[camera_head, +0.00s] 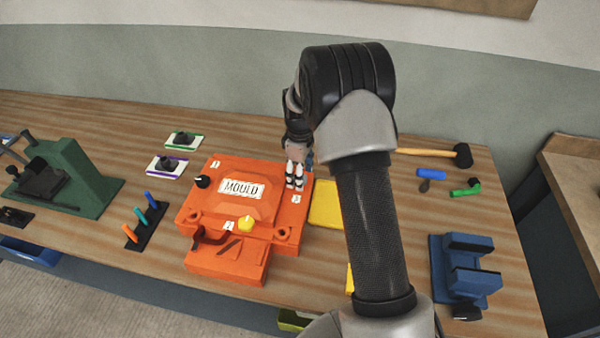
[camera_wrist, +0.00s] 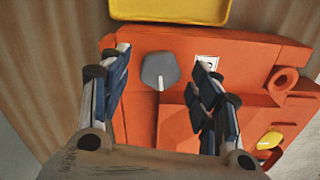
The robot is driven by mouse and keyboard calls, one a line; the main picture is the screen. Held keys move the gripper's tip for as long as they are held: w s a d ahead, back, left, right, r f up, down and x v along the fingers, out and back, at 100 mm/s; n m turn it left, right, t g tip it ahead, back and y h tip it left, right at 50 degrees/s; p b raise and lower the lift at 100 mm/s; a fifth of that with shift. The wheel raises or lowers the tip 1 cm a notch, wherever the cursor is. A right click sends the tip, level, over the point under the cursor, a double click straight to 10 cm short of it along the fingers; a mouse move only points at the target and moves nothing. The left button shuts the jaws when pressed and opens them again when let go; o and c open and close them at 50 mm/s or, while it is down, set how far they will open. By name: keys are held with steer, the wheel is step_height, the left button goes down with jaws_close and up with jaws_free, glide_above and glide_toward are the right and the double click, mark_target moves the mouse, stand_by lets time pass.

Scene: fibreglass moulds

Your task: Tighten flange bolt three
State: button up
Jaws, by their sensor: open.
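The orange mould (camera_head: 222,212) lies on the bench, with a white MOULD plate on top and numbered tags at its corners. My gripper (camera_head: 294,178) is over its right back corner, beside the tag (camera_head: 296,198) that looks like a 3. In the wrist view, a grey bolt head (camera_wrist: 160,71) with a short white mark sits near the mould's edge, next to a white tag (camera_wrist: 207,62). My open fingers (camera_wrist: 160,68) stand on either side of it, apart from it. In the head view my gripper hides this bolt.
A black knob (camera_head: 203,181) and a yellow knob (camera_head: 246,223) stand on the mould. A yellow tray (camera_head: 325,205) lies right of it. A peg stand (camera_head: 146,228) is on the left, a blue vise (camera_head: 463,272) and a mallet (camera_head: 462,156) on the right.

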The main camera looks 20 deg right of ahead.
step_height(320, 180, up, 12)
stand_by(0.5)
steer(key=shift+r, duration=0.1)
steer(key=s+a+r+m+t, duration=0.1)
steer(key=s+a+r+m, duration=0.15)
steer(key=s+r, duration=0.5)
steer(key=s+a+r+m+t, duration=0.1)
steer(key=s+a+r+m, duration=0.1)
steer(key=s+a+r, duration=0.4)
steer(key=s+a+m+t, duration=0.2)
steer(key=s+m, duration=0.2)
steer(key=s, duration=1.5)
steer(key=shift+f+m+t, duration=0.3)
steer(key=shift+f+m, duration=0.05)
steer(key=shift+f, duration=0.05)
